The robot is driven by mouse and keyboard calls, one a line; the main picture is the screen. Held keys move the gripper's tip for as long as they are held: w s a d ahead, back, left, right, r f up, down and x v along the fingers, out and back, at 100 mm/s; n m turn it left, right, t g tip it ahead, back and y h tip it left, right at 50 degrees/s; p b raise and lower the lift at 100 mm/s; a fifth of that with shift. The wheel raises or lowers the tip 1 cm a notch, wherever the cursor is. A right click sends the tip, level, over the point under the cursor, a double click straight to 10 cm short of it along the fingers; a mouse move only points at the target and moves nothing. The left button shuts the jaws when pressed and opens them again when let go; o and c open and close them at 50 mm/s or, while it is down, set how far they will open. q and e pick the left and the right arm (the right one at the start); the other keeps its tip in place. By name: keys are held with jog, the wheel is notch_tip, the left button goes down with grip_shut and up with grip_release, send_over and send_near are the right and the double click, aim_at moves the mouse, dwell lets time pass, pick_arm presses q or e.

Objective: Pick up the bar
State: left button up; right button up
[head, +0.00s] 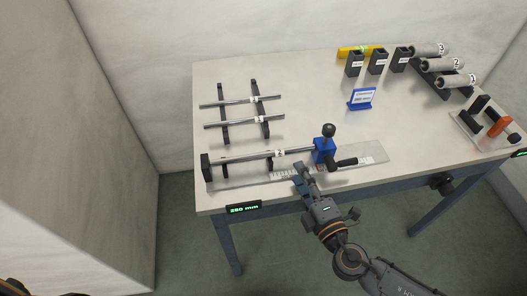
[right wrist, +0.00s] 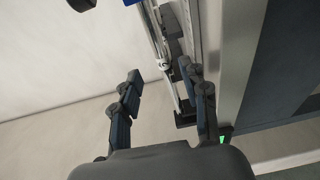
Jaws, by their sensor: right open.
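A silver bar with a white tag (head: 240,158) lies in the measuring fixture (head: 228,181), between a black end block on the left and a blue clamp (head: 324,151) with black knobs. Two more tagged bars (head: 225,103) (head: 230,122) rest across a black rack behind it. My right gripper (head: 303,176) is open and empty at the front edge of the fixture, just left of and in front of the clamp. In the right wrist view the fingers (right wrist: 165,88) are apart, and a tagged bar (right wrist: 160,45) shows beyond them. My left gripper is not seen.
A green-lit display (head: 244,208) is on the table's front edge. A blue sign (head: 362,98), black holders (head: 378,62) and grey cylinders (head: 442,65) stand toward the back right. A tray with an orange piece (head: 499,127) is at far right. The table's middle is clear.

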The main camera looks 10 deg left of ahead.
aim_at(287, 154)
jog(key=x, duration=0.3)
jog(key=shift+w+a+p, duration=0.2)
jog(key=shift+p, duration=0.1)
jog(key=p+x, duration=0.1)
jog(key=x, duration=0.4)
jog(key=shift+w+a+f, duration=0.1)
jog(key=shift+w+a, duration=0.05)
jog(key=shift+w, duration=0.15)
jog(key=shift+c, duration=0.5)
grip_shut()
jog(key=shift+r, duration=0.2)
